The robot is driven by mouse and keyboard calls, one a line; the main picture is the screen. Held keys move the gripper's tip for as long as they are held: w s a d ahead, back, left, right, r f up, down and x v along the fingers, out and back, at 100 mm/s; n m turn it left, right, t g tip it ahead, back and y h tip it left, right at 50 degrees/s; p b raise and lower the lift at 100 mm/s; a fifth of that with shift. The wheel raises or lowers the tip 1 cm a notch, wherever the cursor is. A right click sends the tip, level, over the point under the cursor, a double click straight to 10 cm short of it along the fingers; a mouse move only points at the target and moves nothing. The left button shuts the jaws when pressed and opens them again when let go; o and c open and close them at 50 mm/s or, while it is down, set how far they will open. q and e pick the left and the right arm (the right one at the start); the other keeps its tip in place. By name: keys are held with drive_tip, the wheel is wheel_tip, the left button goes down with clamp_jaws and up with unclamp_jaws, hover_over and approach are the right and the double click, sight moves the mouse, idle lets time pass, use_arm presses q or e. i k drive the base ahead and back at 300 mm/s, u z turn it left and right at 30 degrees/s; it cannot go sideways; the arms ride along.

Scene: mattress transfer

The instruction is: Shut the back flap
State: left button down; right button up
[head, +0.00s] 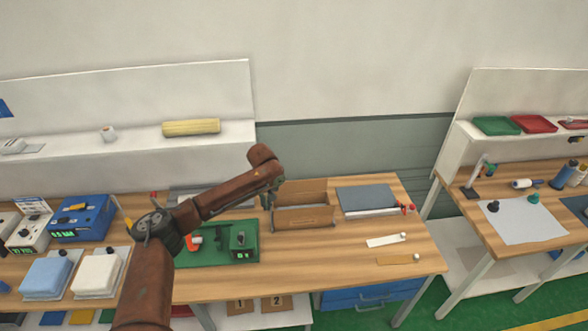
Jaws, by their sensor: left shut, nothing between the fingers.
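A brown cardboard box (304,217) stands on the wooden workbench, right of the green mat. Its top is open and its inside shows. A panel at its back edge (305,186) stands up; I cannot tell whether this is the back flap or the back wall. My left gripper (268,206) points down at the box's left end, shut and empty. I cannot tell whether it touches the box. My left arm hides part of the box's left side. My right gripper is not in view.
A green mat (216,256) with small devices lies left of the box. A grey-topped flat stack (366,198) lies right of it. A white strip (388,240) and a tan strip (398,259) lie at the front right. Bare wood (320,255) is free before the box.

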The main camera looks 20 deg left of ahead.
sight(300, 186)
drive_tip(key=i, duration=1.35)
drive_tip(key=z, duration=0.1)
